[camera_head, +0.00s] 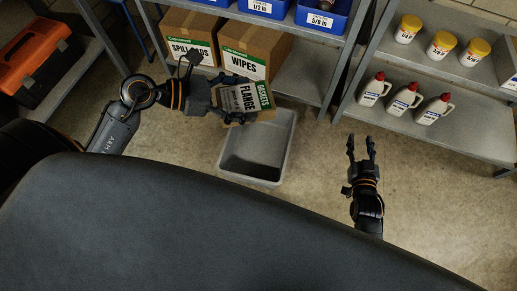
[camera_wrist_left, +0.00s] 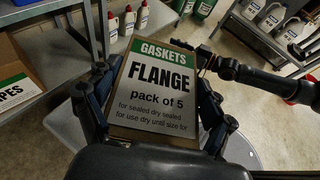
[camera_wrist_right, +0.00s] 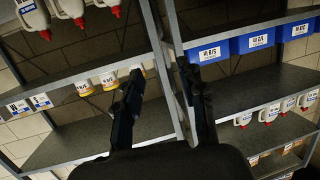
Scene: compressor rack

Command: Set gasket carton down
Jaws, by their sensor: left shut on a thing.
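The gasket carton (camera_head: 245,98) is a brown box with a white and green label reading "GASKETS FLANGE". My left gripper (camera_head: 222,100) is shut on it, and it hangs tilted over the back left of the grey bin. In the left wrist view the carton (camera_wrist_left: 158,90) fills the middle, with fingers on both its sides. The grey open bin (camera_head: 285,150) stands on the floor and its visible inside looks empty; the carton hides part of its back rim. My right gripper (camera_head: 361,148) is open and empty, to the right of the bin.
A shelf at the back holds cartons marked spill pads (camera_head: 190,35) and wipes (camera_head: 255,48), and blue bins (camera_head: 322,18). The right rack holds white bottles (camera_head: 404,100) and yellow-lidded jars (camera_head: 442,46). An orange toolbox (camera_head: 35,55) is at left. Floor right of the bin is clear.

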